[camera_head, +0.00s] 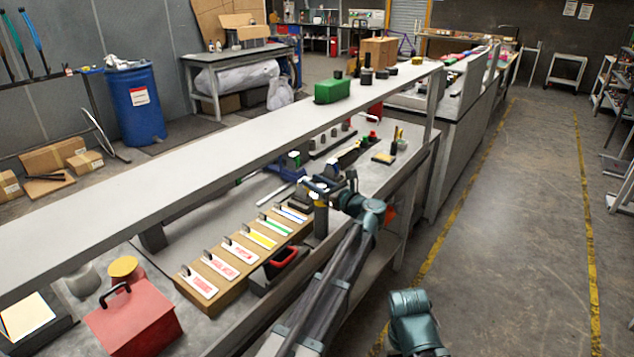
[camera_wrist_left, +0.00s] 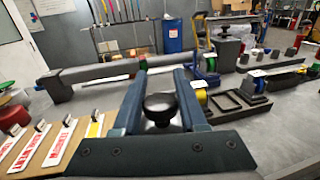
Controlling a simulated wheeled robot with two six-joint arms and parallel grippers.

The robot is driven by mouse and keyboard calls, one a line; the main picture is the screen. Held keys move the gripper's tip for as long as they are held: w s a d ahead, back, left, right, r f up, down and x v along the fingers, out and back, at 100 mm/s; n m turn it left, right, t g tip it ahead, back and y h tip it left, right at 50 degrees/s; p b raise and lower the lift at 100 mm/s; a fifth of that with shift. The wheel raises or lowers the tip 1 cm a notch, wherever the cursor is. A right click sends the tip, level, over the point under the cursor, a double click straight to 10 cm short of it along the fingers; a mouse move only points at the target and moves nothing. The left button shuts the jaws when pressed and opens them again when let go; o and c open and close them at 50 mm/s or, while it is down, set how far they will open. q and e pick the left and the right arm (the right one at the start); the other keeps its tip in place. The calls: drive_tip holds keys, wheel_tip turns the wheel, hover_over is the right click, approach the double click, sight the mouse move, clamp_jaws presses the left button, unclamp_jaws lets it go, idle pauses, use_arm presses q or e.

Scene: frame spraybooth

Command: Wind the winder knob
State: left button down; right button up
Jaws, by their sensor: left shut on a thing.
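The winder knob (camera_wrist_left: 160,106) is a round black knob in the left wrist view, between the two fingers of my left gripper (camera_wrist_left: 160,100). The fingers are shut on its sides, and the knob's top shows in the gap. In the head view my left gripper (camera_head: 328,188) is over the bench, just past the right end of the wooden label board. There I cannot make out the knob, which the gripper and wrist cover. The winder's body below the knob is hidden in the wrist view.
The wooden board (camera_head: 190,277) with hooks and coloured labels lies left of the gripper. A red box (camera_head: 135,322) stands at the bench's near left. A long grey shelf (camera_head: 200,165) runs above the bench's back. A black frame (camera_wrist_left: 238,107) and blue-based parts are close right.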

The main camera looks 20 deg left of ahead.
use_arm(q)
drive_tip(key=n+g, duration=0.1)
drive_tip(key=g, duration=0.1)
drive_tip(key=n+g+y, duration=0.1)
drive_tip(key=n+g, duration=0.1)
drive_tip(key=n+g+y, duration=0.1)
drive_tip(key=g, duration=0.1)
drive_tip(key=shift+s+a, duration=0.15)
drive_tip(key=shift+s, duration=0.1)
drive_tip(key=shift+s+a+n+g, duration=0.1)
drive_tip(key=shift+s+n+g, duration=0.1)
drive_tip(key=shift+n+g, duration=0.6)
drive_tip(key=shift+s+d+n+g, duration=0.1)
drive_tip(key=shift+s+n+g, duration=0.25)
drive_tip(key=shift+g, duration=0.8)
drive_tip(key=shift+s+a+n+g, duration=0.1)
drive_tip(key=shift+n+g, duration=0.65)
drive_tip(key=shift+g, duration=0.2)
drive_tip(key=shift+s, duration=0.1)
drive_tip(key=shift+c, duration=2.3)
unclamp_jaws()
